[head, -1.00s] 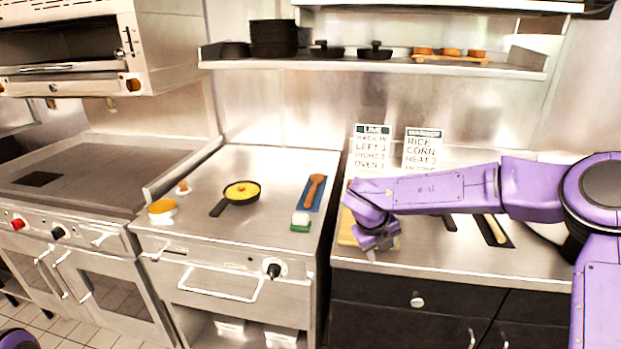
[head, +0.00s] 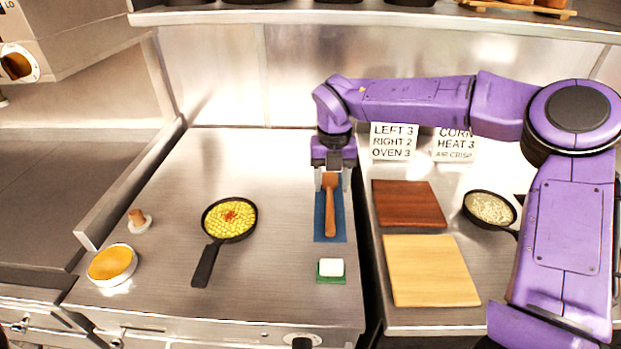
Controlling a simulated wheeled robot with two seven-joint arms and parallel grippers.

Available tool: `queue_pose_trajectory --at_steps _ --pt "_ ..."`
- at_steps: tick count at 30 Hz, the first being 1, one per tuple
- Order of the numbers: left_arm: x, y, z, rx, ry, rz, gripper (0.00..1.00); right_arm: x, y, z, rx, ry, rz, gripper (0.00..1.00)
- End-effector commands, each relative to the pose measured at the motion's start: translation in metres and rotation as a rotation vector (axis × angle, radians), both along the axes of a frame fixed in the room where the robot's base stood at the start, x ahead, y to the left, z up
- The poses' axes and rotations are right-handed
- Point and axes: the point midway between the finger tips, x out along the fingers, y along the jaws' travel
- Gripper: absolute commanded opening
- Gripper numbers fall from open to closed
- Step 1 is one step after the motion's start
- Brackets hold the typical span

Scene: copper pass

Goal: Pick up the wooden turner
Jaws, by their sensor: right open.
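The wooden turner (head: 330,212) lies on a blue mat (head: 341,226) on the steel counter, its broad end toward the back and its handle toward me. My right gripper (head: 331,184) is open and points down at the turner's broad end, with a finger on either side of it as seen from here. I cannot tell whether the fingers touch the turner. My left gripper is not in view.
A skillet with yellow food (head: 229,220) is left of the mat. A white block on a green pad (head: 331,268) lies in front. Dark (head: 409,203) and light (head: 430,270) boards and a pan (head: 490,208) are at right. An orange-topped round dish (head: 112,264) stands at left.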

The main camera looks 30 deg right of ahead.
Motion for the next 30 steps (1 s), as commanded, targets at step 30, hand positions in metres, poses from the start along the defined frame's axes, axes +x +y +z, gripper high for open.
queue_pose_trajectory --at_steps 30 --pt "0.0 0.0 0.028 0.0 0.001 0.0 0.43 0.001 -0.001 -0.105 0.011 0.004 -0.011 0.4"
